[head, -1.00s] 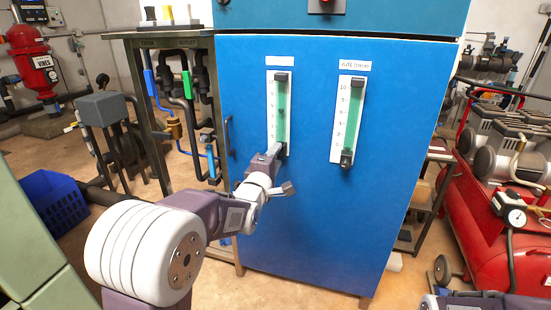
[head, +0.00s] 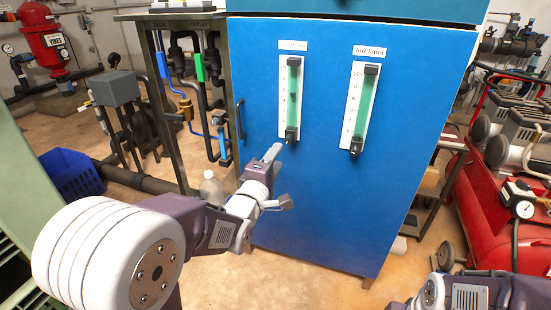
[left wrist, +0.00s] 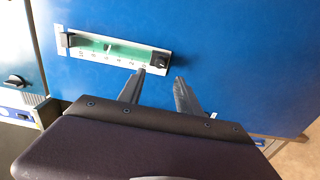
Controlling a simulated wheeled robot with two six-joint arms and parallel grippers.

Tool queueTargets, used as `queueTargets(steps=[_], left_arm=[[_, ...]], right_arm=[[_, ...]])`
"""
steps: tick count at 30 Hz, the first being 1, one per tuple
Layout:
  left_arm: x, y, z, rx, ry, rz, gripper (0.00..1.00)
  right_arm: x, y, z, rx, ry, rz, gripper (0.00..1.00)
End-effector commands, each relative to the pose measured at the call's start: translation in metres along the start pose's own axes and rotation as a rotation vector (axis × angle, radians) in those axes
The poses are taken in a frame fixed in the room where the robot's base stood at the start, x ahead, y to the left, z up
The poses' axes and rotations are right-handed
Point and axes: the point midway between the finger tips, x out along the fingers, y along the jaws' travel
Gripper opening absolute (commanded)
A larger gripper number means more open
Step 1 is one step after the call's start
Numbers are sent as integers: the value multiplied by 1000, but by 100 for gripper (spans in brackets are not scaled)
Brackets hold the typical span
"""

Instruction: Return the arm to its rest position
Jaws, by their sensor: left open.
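My left gripper (head: 272,153) is in front of the blue cabinet, just below and left of the left flowmeter's lower knob. In the left wrist view my left gripper (left wrist: 160,78) is open, with nothing between its fingers. The left flowmeter (head: 292,95) is a white scale with a green tube and black end pieces. A flowmeter (left wrist: 115,50) lies sideways in the left wrist view, its black knob (left wrist: 158,60) just beyond the fingertips; a visible gap separates them in the head view. Part of my right arm shows at the lower right; its gripper is out of frame.
The blue cabinet (head: 330,195) also bears a right flowmeter (head: 360,105) and a door handle (head: 239,118). A pipe stand, a clear bottle (head: 212,188) and a blue crate (head: 70,172) are left. A red compressor (head: 490,205) stands right.

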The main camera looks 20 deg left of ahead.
Motion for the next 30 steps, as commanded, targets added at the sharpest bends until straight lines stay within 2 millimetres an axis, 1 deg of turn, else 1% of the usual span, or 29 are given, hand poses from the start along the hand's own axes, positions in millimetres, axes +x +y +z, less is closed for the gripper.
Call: queueTargets(steps=[5,7,8,9,11,12,14,15,17,18,20,21,23,24,25,26,27,28,30], left_arm=[[0,0,0,0,0,0,41],[1,8,3,0,-7,-3,41],[0,11,5,-2,-11,-20,41],[-2,-11,6,17,-8,-103,41],[-10,-48,5,127,-19,-259,41],[-20,-76,5,231,-44,-383,41],[-43,-117,5,401,-113,-570,41],[-62,-141,5,509,-178,-683,41],[-90,-170,6,656,-296,-828,41],[-110,-186,6,744,-385,-911,41],[-141,-204,7,861,-531,-1015,41],[-160,-214,8,928,-632,-1069,41],[-188,-223,9,1019,-790,-1131,41],[-204,-227,10,1073,-896,-1156,41],[-215,-229,10,1112,-975,-1168,41],[-224,-230,11,1152,-1050,-1168,41],[-228,-226,11,1212,-1119,-1144,41],[-227,-201,11,1204,-1108,-1145,41],[-226,-176,11,1202,-1104,-1146,41]], right_arm=[[0,0,0,0,0,0,50],[-10,0,-1,0,0,0,50],[-18,0,-2,0,-1,0,50],[-19,0,-2,0,0,0,50],[-22,0,-2,0,0,0,50],[-24,0,-2,0,0,0,50],[-26,0,-3,0,0,0,50],[-27,0,-3,0,0,0,50],[-28,0,-3,0,0,0,50],[-28,0,-3,0,0,0,50],[-27,0,-3,0,0,0,50],[-27,0,-3,0,0,0,50],[-27,0,-3,0,0,0,50],[-27,0,-3,0,0,0,50],[-27,0,-3,0,0,0,50],[-27,0,-3,0,0,0,50],[-31,-1,-3,0,-1,0,50],[-56,-1,-5,0,-2,0,50],[-81,-2,-9,0,0,0,50]])
